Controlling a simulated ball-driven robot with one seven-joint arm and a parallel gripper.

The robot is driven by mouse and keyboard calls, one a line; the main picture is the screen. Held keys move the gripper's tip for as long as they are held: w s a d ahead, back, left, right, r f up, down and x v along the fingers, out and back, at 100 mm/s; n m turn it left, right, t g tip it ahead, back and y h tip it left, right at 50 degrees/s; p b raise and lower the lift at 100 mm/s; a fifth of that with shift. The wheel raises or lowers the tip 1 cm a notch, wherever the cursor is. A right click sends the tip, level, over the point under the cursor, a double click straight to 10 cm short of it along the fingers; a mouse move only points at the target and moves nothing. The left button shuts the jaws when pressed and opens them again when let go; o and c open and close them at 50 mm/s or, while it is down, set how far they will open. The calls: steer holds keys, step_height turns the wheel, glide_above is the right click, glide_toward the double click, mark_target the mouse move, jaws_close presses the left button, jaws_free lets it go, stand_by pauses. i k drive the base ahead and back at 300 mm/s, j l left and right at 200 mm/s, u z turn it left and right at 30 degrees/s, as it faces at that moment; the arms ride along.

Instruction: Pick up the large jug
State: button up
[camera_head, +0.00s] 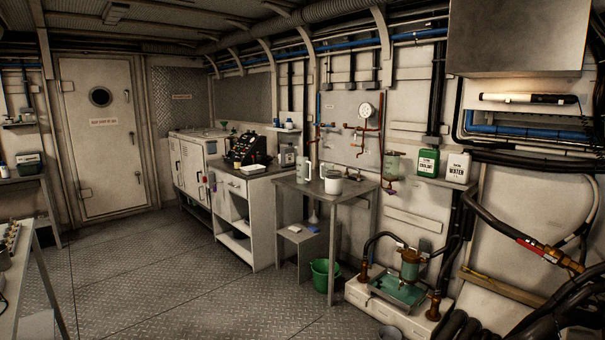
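A tall pale grey jug (304,171) stands upright at the left end of a small metal table (318,192) by the right wall. A wider white vessel with a dark top (333,183) stands just to its right on the same table. I cannot tell from this distance which of them counts as the large jug, though the pale grey one is taller. My gripper is not in view.
A green bucket (322,278) stands on the floor by the metal table, beside a low grey stand (300,236). Pump gear (398,290) stands at the right. White cabinets (240,205) line the wall. Open floor (180,270) lies in the middle, with a bench (25,285) at left.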

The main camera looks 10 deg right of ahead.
mark_target(301, 163)
steer(key=i+z, duration=0.1)
steer(key=i, duration=2.5)
